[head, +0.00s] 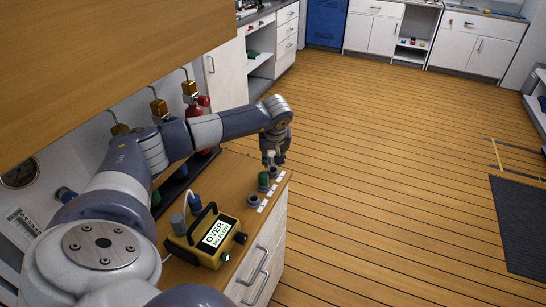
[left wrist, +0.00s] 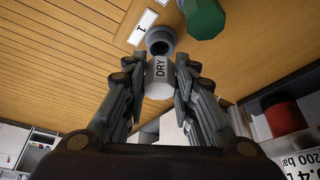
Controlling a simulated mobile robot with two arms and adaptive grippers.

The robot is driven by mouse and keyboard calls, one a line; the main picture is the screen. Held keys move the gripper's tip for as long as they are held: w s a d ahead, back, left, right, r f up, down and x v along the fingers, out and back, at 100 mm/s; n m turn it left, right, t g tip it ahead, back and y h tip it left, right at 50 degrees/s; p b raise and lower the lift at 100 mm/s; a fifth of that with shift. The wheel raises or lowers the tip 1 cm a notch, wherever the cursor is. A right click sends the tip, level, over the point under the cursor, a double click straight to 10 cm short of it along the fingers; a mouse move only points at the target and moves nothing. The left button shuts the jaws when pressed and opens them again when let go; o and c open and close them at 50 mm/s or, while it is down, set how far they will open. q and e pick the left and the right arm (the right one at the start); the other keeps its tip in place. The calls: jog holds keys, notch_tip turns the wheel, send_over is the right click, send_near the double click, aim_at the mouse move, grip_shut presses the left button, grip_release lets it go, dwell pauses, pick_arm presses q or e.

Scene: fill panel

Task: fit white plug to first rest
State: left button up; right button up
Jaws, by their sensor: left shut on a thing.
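My left gripper (head: 272,160) is over the far end of the wooden counter, pointing down. In the left wrist view my left gripper (left wrist: 160,85) is shut on the white plug (left wrist: 159,78), marked "DRY". Just beyond its end is a grey ring-shaped rest (left wrist: 160,36), its dark opening partly showing, beside a white label marked 1 (left wrist: 143,26). The plug appears just short of the rest and not inside it. In the head view the rest (head: 273,172) is below the gripper. My right gripper is not in view.
A green plug (head: 263,180) stands in the neighbouring rest, close to the gripper; an empty-looking grey rest (head: 253,201) is nearer. A yellow meter (head: 206,238) reading "OVER" stands on the counter.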

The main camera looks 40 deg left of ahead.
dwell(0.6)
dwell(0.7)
pick_arm(q)
jog(key=shift+f, duration=0.25)
jog(key=shift+f+b, duration=0.9)
jog(key=shift+f, duration=0.25)
jog(key=o, duration=1.1)
jog(key=shift+c, duration=0.2)
jog(key=shift+s+d+r, duration=0.1)
jog(key=shift+r, duration=0.2)
jog(key=v, duration=1.1)
jog(key=shift+r, duration=0.15)
